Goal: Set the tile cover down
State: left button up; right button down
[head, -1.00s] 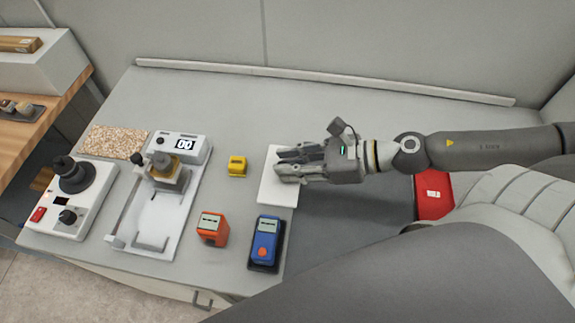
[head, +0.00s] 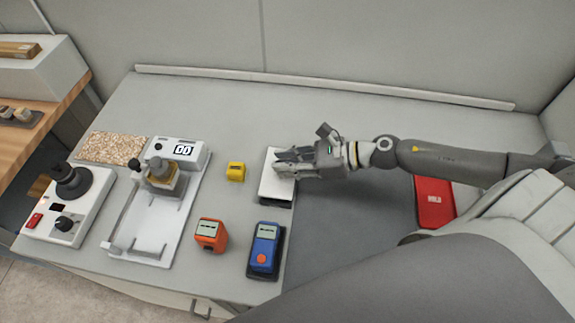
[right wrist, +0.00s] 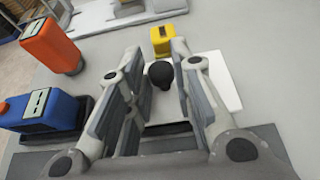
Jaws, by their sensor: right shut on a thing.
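My right gripper (head: 284,162) reaches in from the right over a flat white plate, which I take to be the tile cover (head: 274,188). In the right wrist view, my right gripper (right wrist: 156,85) has its fingers on either side of a round black knob (right wrist: 161,74); it is shut on this knob. The white plate (right wrist: 216,80) shows behind and to the right of the fingers. A dark strip shows along the plate's near edge; I cannot tell whether the plate touches what is below. My left gripper is not in view.
A yellow block (head: 236,172) stands just left of the plate. An orange device (head: 210,235) and a blue device (head: 264,249) stand nearer the front. A coater with a white bed (head: 150,222) is further left. A red box (head: 434,201) lies right. The bench behind is clear.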

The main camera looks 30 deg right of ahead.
jog(key=shift+f, duration=0.95)
jog(key=shift+f, duration=0.1)
jog(key=shift+f+b, duration=0.3)
jog(key=shift+f, duration=0.1)
jog(key=c, duration=1.3)
grip_release()
jog(key=shift+o, duration=0.2)
jog(key=shift+r, duration=0.1)
